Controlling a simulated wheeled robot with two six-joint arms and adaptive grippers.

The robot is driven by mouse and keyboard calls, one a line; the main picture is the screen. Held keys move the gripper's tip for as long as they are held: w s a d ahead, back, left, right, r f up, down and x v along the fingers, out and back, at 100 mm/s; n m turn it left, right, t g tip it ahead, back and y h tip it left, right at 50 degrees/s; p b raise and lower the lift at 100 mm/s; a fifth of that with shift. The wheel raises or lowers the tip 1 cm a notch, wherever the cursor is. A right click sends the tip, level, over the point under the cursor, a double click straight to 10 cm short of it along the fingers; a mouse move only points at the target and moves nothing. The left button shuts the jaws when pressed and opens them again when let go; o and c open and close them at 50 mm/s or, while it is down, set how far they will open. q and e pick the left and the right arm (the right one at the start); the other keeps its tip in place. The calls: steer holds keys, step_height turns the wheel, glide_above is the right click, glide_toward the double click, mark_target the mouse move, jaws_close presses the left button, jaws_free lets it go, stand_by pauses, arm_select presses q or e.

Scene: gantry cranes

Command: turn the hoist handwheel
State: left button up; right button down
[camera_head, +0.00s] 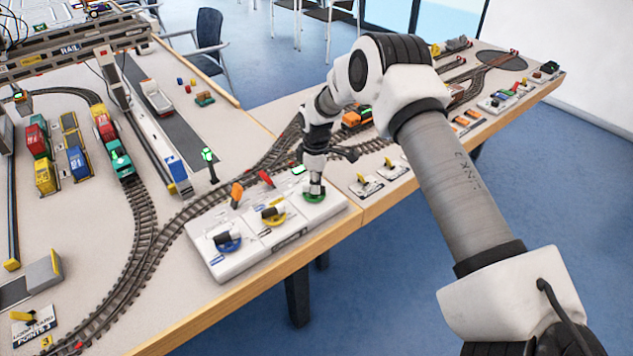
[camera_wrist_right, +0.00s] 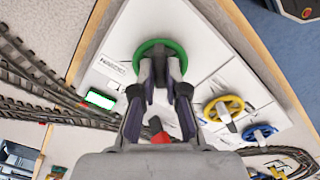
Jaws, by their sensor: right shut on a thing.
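A white control panel (camera_head: 333,211) at the table's front edge carries three handwheels: a blue one (camera_head: 229,243), a yellow one (camera_head: 274,216) and a green one (camera_head: 314,198). My right gripper (camera_head: 314,186) points down at the green handwheel and is shut on its centre part. In the right wrist view both fingers (camera_wrist_right: 160,72) close over the middle of the green wheel (camera_wrist_right: 149,45), and its ring shows around and behind them. The panel's labels are too small to read surely. My left gripper is not in view.
Orange and red levers (camera_head: 237,194) stand behind the wheels, near my right gripper. Model tracks (camera_head: 140,230) curve past the panel's left side, with trains (camera_head: 112,140) on them. A gantry crane (camera_head: 75,45) stands at the far left. Blue floor lies beyond the table's front edge.

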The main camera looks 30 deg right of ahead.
steer(key=m+p, duration=0.1)
steer(key=m, duration=0.4)
steer(key=shift+s+a+p, duration=0.1)
steer(key=shift+a+p, duration=0.05)
steer(key=shift+p, duration=0.15)
steer(key=m+p, duration=0.1)
steer(key=m, duration=0.5)
steer(key=shift+a, duration=0.15)
steer(key=c, duration=1.3)
jaws_free()
steer(key=shift+o, duration=0.5)
steer(key=shift+f, duration=0.1)
step_height(320, 180, up, 12)
